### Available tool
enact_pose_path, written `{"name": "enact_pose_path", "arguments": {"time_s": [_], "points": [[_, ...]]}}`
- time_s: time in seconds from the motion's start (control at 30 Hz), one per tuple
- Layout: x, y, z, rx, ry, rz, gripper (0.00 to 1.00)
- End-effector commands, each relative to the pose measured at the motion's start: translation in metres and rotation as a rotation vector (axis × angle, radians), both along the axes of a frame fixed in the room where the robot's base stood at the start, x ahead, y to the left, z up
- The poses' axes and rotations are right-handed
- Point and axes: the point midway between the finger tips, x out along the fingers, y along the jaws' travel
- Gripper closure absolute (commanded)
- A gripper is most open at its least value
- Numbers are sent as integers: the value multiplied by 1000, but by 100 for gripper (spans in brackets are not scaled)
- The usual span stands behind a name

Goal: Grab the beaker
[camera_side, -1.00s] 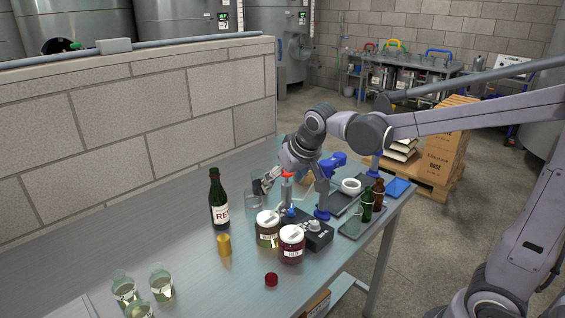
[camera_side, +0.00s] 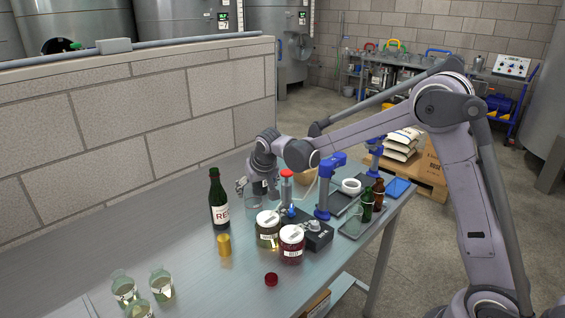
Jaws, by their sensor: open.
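A clear glass beaker (camera_side: 252,203) stands on the metal table just right of the dark wine bottle, partly blurred against the tabletop. My gripper (camera_side: 243,187) is at the beaker's upper part, its open fingers pointing down and left. At this size I cannot tell whether the fingers are around the rim or only beside it, or whether they touch it. Three greenish glass vessels (camera_side: 162,286) with pale contents stand at the table's front left, far from my gripper.
The wine bottle (camera_side: 219,199) stands close left of the beaker. A red-topped device (camera_side: 287,186) and a blue stand (camera_side: 323,190) are to the right. Two jars (camera_side: 291,244), a gold cylinder (camera_side: 224,245) and a red cap (camera_side: 271,279) are nearer. The left-middle table is clear.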

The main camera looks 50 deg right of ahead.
Motion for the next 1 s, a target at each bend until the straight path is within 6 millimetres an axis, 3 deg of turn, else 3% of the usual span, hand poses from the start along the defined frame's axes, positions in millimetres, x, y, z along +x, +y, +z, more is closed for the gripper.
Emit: {"name": "enact_pose_path", "arguments": {"time_s": [0.27, 0.6, 0.93, 1.0], "points": [[8, -3, -14, 0, 0, -1, 21], [28, -9, -47, 1, 0, 0, 21], [30, -10, -51, 1, 0, 0, 21], [30, -10, -51, 1, 0, 0, 41]]}}
